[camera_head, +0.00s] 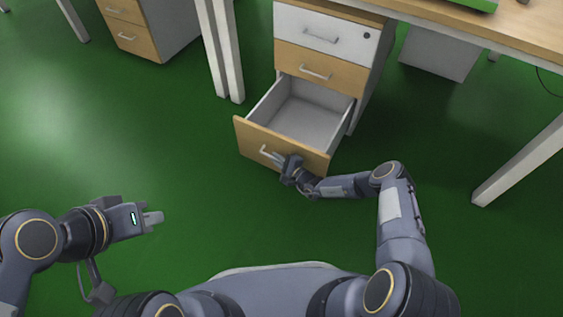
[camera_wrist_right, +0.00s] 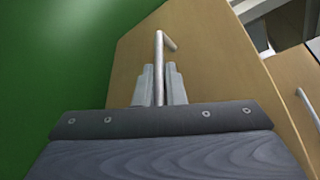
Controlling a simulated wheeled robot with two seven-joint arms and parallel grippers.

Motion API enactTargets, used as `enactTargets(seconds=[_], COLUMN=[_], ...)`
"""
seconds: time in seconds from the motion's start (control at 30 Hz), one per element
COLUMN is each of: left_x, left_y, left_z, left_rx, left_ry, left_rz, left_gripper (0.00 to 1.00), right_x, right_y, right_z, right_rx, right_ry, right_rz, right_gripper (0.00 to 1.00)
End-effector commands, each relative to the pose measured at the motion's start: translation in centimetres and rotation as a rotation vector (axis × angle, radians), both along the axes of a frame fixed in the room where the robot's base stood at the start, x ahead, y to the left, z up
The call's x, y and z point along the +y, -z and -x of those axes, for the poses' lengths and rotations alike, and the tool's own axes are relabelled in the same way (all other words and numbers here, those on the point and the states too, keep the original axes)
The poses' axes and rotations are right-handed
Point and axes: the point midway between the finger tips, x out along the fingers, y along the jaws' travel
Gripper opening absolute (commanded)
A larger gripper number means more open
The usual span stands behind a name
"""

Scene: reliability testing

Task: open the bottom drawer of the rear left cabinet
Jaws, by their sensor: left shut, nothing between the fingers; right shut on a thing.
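The cabinet (camera_head: 338,48) under the desk has a white top drawer, a wood-fronted middle drawer and a wood-fronted bottom drawer (camera_head: 310,150). The bottom drawer is pulled well out, and its grey inside looks empty. My right gripper (camera_head: 279,158) is at the bottom drawer's front, shut on its metal handle (camera_head: 266,151). In the right wrist view the handle (camera_wrist_right: 159,60) stands between the two fingers, in front of the wooden drawer front (camera_wrist_right: 205,60). My left gripper (camera_head: 152,218) is shut and empty, over the floor at the left, away from the cabinet.
The middle drawer (camera_head: 312,72) and the top drawer (camera_head: 322,35) are closed. Another cabinet (camera_head: 128,35) stands at the upper left. White desk legs (camera_head: 226,50) stand left of the open drawer, and another leg (camera_head: 520,165) is at the right. Green floor is clear at the left.

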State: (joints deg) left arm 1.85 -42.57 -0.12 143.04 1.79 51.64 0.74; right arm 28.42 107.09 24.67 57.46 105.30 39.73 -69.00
Motion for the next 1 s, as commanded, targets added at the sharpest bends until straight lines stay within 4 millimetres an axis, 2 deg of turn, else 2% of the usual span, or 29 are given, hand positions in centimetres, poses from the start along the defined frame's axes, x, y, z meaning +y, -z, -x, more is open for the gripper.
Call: enactTargets(seconds=[0.43,0.47,0.63,0.87,1.0], left_x=[0.0,0.0,0.0,0.0,0.0], left_y=[0.01,0.01,0.01,0.0,-0.7], left_z=[0.0,0.0,0.0,-0.01,0.0], left_rx=[0.0,0.0,0.0,0.0,0.0], left_ry=[0.0,0.0,0.0,0.0,0.0], left_rz=[0.0,0.0,0.0,0.0,0.0], left_gripper=[0.0,0.0,0.0,0.0,0.0], right_x=[0.02,0.01,0.06,0.12,-0.47], right_y=[0.09,0.1,0.05,-0.01,-0.39], right_z=[-0.18,-0.18,-0.18,-0.17,0.42], right_rx=[0.001,0.001,0.0,0.0,0.001], right_ry=[0.003,0.003,0.002,0.001,0.003], right_rz=[0.003,0.003,0.002,0.001,0.0], right_gripper=[0.0,0.11,0.32,0.32,0.32])
